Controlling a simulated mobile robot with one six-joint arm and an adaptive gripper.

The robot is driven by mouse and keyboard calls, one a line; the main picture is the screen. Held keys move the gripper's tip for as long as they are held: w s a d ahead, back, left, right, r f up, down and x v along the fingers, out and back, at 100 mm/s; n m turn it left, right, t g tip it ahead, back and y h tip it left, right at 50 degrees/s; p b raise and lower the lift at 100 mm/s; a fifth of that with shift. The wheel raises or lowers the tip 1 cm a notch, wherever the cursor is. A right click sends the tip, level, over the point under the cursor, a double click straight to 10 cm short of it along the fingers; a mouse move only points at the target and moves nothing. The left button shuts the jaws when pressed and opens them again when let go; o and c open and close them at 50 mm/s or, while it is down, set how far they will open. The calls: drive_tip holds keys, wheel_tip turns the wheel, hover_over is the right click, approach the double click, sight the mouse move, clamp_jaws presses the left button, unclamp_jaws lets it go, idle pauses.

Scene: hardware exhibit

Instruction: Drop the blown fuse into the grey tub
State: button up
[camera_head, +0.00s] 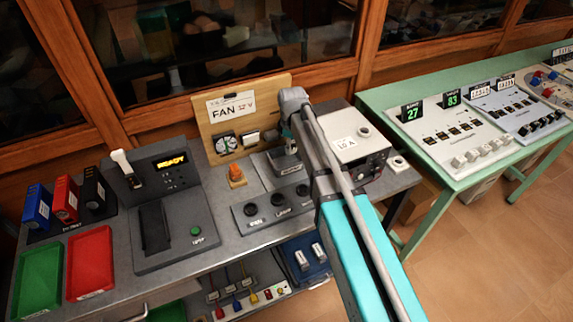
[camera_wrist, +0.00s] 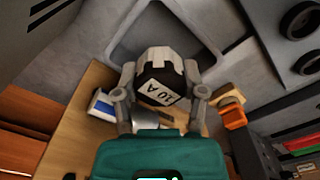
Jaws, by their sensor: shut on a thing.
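My gripper (camera_wrist: 160,92) is shut on the blown fuse (camera_wrist: 158,76), a small block with a pale top and a dark face with a white label that seems to read 10 A. The fuse sits between both fingers. In the wrist view, the rounded rim of what looks like the grey tub (camera_wrist: 208,32) frames the space behind the fuse. In the head view, the grey tub (camera_head: 284,163) stands in front of the wooden board, below my gripper (camera_head: 291,148). My arm hides part of it, and the fuse is not clear there. I cannot tell its height above the tub.
The wooden FAN board (camera_head: 241,110) rises behind. An orange part (camera_head: 236,174) stands left, a knob panel (camera_head: 268,209) in front, and a white-topped box (camera_head: 352,138) right. A READY station (camera_head: 168,215), a green tray (camera_head: 40,275) and a red tray (camera_head: 90,262) lie farther left.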

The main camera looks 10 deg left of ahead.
drive_tip(key=shift+f+b, duration=1.6)
drive_tip(key=shift+f, duration=0.3)
drive_tip(key=o, duration=1.2)
drive_tip(key=shift+r, duration=0.15)
wheel_tip(320, 180, up, 6)
drive_tip(key=p, duration=0.6)
drive_tip(key=shift+r, duration=0.1)
drive_tip(key=s+d+r+p, duration=0.2)
drive_tip(key=d+r+p, duration=0.3)
drive_tip(key=d, duration=0.2)
drive_tip(key=s+d+r+p, duration=0.2)
drive_tip(key=d+r+p, duration=0.3)
drive_tip(key=d, duration=0.2)
drive_tip(key=s+d+r+p, duration=0.2)
drive_tip(key=d+r+p, duration=0.3)
drive_tip(key=d, duration=0.3)
drive_tip(key=shift+s+r+p, duration=0.2)
drive_tip(key=shift+s+p, duration=0.15)
drive_tip(key=shift+p, duration=0.15)
